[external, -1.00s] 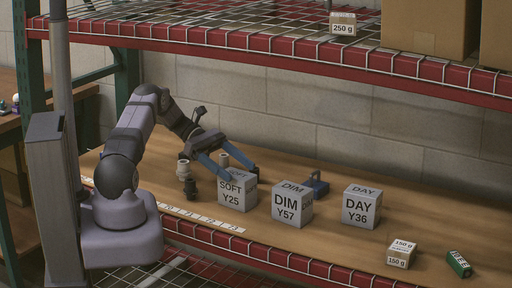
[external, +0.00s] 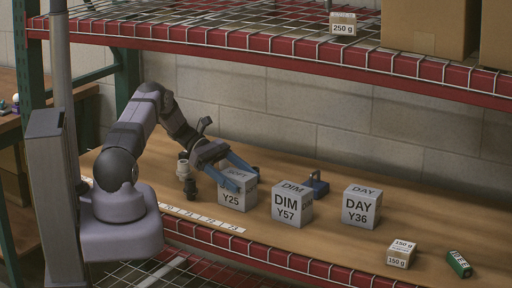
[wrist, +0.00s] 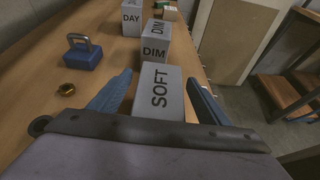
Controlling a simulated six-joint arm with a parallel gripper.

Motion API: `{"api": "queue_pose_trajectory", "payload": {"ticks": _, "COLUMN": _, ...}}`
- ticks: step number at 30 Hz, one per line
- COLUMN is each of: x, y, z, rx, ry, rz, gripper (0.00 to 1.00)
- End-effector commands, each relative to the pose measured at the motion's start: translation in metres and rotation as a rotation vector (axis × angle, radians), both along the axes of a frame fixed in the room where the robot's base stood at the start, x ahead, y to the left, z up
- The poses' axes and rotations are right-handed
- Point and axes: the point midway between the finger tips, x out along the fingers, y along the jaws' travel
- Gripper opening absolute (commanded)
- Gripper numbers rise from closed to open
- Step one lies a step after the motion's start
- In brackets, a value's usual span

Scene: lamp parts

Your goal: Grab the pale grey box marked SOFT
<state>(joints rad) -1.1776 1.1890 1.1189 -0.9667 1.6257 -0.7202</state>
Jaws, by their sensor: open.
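The pale grey box marked SOFT and Y25 (external: 236,197) stands on the wooden shelf board, leftmost of three similar boxes. In the wrist view the SOFT box (wrist: 159,92) lies between the two blue fingers. My gripper (external: 236,176) is open, its blue fingers low at the box; one finger covers part of its front lettering in the external view. In the wrist view the gripper (wrist: 155,92) has one finger on each side of the box. I cannot tell whether either finger touches it.
The DIM box (external: 292,205) stands just right of SOFT, and the DAY box (external: 361,206) further right. A blue padlock (external: 315,185) lies behind them; in the wrist view a brass nut (wrist: 69,88) lies near it. Small 150 g (external: 401,254) and green (external: 459,264) boxes are at right.

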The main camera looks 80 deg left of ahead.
Motion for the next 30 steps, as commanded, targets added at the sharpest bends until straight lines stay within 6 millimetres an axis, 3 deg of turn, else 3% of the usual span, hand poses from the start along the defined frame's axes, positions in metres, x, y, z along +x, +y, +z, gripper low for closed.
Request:
{"api": "queue_pose_trajectory", "payload": {"ticks": 6, "x": 0.015, "y": -0.018, "z": -0.007, "rx": -0.002, "ry": 0.001, "rz": -0.001, "gripper": 0.70}}
{"api": "queue_pose_trajectory", "payload": {"ticks": 16, "x": 0.018, "y": -0.021, "z": -0.010, "rx": 0.000, "ry": 0.000, "rz": 0.000, "gripper": 0.70}}
{"api": "queue_pose_trajectory", "payload": {"ticks": 22, "x": 0.018, "y": -0.021, "z": -0.010, "rx": 0.000, "ry": 0.000, "rz": 0.000, "gripper": 0.23}}
{"api": "queue_pose_trajectory", "payload": {"ticks": 30, "x": 0.018, "y": -0.020, "z": -0.009, "rx": 0.000, "ry": -0.002, "rz": 0.001, "gripper": 0.22}}
